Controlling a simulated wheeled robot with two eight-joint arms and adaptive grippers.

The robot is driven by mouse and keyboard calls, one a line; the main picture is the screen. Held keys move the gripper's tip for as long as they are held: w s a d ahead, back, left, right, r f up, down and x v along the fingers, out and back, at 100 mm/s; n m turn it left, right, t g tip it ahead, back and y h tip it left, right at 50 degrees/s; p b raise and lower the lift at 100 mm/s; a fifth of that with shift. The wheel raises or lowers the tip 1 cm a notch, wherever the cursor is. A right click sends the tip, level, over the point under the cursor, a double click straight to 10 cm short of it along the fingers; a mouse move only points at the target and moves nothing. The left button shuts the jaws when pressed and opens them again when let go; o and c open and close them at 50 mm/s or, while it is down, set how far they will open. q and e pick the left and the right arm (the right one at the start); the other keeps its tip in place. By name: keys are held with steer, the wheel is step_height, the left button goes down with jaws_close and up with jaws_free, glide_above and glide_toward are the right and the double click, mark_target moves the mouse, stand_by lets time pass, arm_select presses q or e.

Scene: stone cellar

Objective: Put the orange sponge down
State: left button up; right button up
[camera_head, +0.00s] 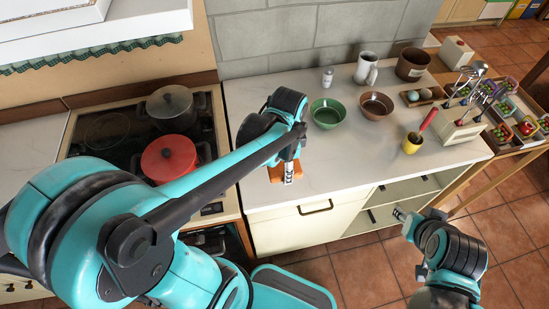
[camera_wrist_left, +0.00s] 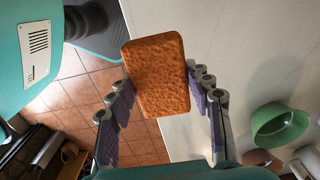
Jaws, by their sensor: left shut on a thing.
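The orange sponge (camera_wrist_left: 157,75) is a rough, rounded block between the two fingers of my left gripper (camera_wrist_left: 160,90) in the left wrist view. My left gripper is shut on it. In the head view the sponge (camera_head: 274,174) shows partly behind my left gripper (camera_head: 287,168), near the front edge of the white counter (camera_head: 350,160). I cannot tell how far it is above the counter. My right gripper (camera_head: 401,214) is low in front of the open shelves, small and partly hidden by its arm; its fingers cannot be made out.
A green bowl (camera_head: 327,114) and brown bowl (camera_head: 376,105) stand behind the sponge to the right. The stove with a red pot (camera_head: 168,157) is left. The counter's front middle is bare.

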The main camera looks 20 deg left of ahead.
arm_select(q)
steer(key=w+a+f+b, duration=0.1)
steer(key=w+a+f, duration=0.1)
steer(key=w+a+f+b, duration=0.1)
steer(key=w+a+f, duration=0.1)
steer(key=w, duration=0.1)
steer(key=w+a+f, duration=0.2)
steer(key=shift+w+a+f+b, duration=0.1)
steer(key=shift+w+a+b, duration=0.15)
steer(key=shift+b, duration=0.15)
steer(key=shift+w+a+f+b, duration=0.1)
steer(key=shift+f+b, duration=0.7)
steer(key=shift+f, duration=1.25)
steer(key=shift+f, duration=0.15)
steer(key=o, duration=1.2)
